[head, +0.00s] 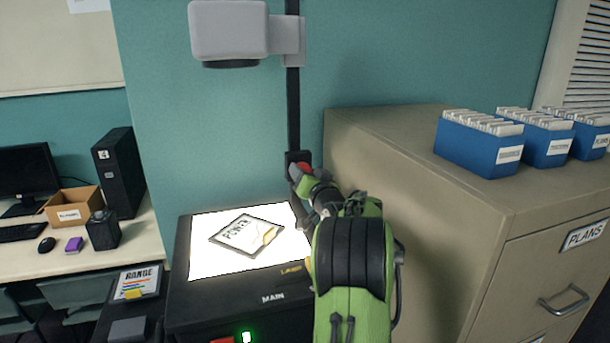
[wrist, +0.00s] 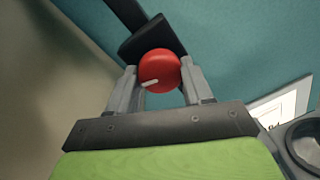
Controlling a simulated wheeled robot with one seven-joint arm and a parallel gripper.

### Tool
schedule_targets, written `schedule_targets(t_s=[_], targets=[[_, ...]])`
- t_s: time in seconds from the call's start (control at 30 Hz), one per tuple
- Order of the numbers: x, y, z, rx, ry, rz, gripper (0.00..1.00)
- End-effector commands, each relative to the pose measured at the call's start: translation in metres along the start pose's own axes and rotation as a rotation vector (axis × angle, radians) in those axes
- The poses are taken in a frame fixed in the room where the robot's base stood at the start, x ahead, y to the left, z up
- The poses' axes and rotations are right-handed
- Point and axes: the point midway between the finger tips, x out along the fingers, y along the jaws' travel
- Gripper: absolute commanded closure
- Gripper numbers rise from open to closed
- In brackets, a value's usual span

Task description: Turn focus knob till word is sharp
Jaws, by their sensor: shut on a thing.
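The red focus knob (wrist: 160,70) sits on a black carriage (wrist: 150,38) on the projector's post. It has a white pointer line, which points to the lower left in the wrist view. My gripper (wrist: 158,82) is shut on the knob, one finger on each side. In the head view my gripper (head: 303,175) hides most of the knob, and a bit of red shows. The overhead projector (head: 180,265) has a lit stage with a framed slide (head: 247,233) reading "POWER". The projector head (head: 230,30) is above. No projected word is in view.
A beige filing cabinet (head: 400,150) stands close on the right, with blue file boxes (head: 478,146) on top. At left a desk (head: 70,258) holds a black computer tower (head: 119,172), a cardboard box (head: 72,206) and a mouse. A teal wall is behind the post.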

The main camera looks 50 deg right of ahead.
Motion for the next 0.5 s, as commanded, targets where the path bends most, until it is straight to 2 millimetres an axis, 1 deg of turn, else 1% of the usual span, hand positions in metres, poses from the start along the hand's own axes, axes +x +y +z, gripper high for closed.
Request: schedule_targets(t_s=[0.07,0.1,0.23,0.27,0.5], targets=[[0.0000,0.0005,0.0019,0.001,-0.005,0.001,0.80],[0.0000,0.0005,0.0019,0.001,-0.005,0.001,0.47],[0.0000,0.0004,0.0015,0.000,-0.004,0.001,0.27],[0.0000,0.0004,0.0014,0.000,-0.004,0.001,0.25],[-0.0005,0.0002,0.0006,-0.001,-0.002,0.000,0.25]])
